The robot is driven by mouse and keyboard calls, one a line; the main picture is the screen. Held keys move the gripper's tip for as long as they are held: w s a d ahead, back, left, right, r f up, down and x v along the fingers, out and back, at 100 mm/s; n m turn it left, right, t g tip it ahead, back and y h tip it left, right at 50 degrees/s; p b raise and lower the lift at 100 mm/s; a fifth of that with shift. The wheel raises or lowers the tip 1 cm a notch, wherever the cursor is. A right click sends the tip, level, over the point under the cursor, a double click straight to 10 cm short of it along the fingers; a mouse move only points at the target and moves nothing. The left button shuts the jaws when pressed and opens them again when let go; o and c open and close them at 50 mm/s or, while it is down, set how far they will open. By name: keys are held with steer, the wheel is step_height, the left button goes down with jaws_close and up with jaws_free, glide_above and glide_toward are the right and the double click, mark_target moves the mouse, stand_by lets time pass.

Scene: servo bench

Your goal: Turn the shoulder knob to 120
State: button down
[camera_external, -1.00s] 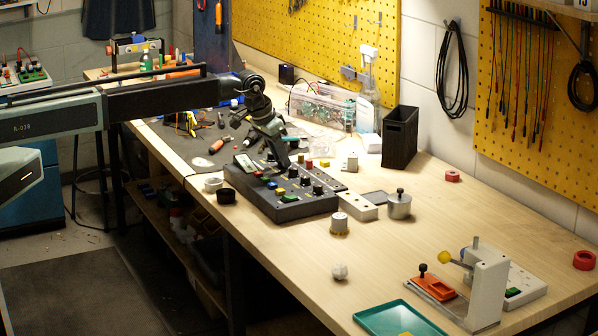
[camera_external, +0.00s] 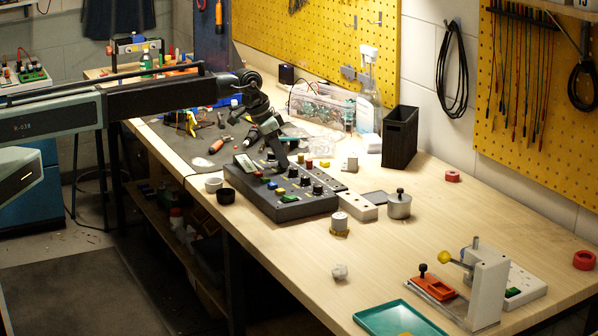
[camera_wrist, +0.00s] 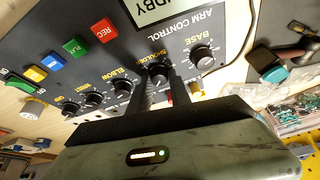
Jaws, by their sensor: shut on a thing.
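The shoulder knob (camera_wrist: 158,72) is a black knob with a pale pointer line on the dark arm control panel (camera_wrist: 75,25) in the wrist view. Its label is partly covered by my finger. My gripper (camera_wrist: 159,80) has its two dark fingers on either side of this knob and is shut on it. In the external view the control box (camera_external: 312,209) sits on the bench, and my gripper (camera_external: 280,161) reaches down onto its far part. The knob is hidden there. The pointer's exact reading on the scale is too small to tell.
The base knob (camera_wrist: 203,57) stands right beside my fingers, and the elbow knob (camera_wrist: 130,88) is on the other side. A green button (camera_wrist: 76,46) and a red button (camera_wrist: 103,29) are on the panel. A black bin (camera_external: 400,138) stands behind the box.

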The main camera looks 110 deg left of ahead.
mark_target(271, 169)
steer(key=c, duration=1.2)
jaws_free()
steer(key=p+v, duration=0.7)
steer(key=shift+s+d+r, duration=0.1)
steer(key=shift+s+r, duration=0.05)
steer(key=shift+r, duration=0.25)
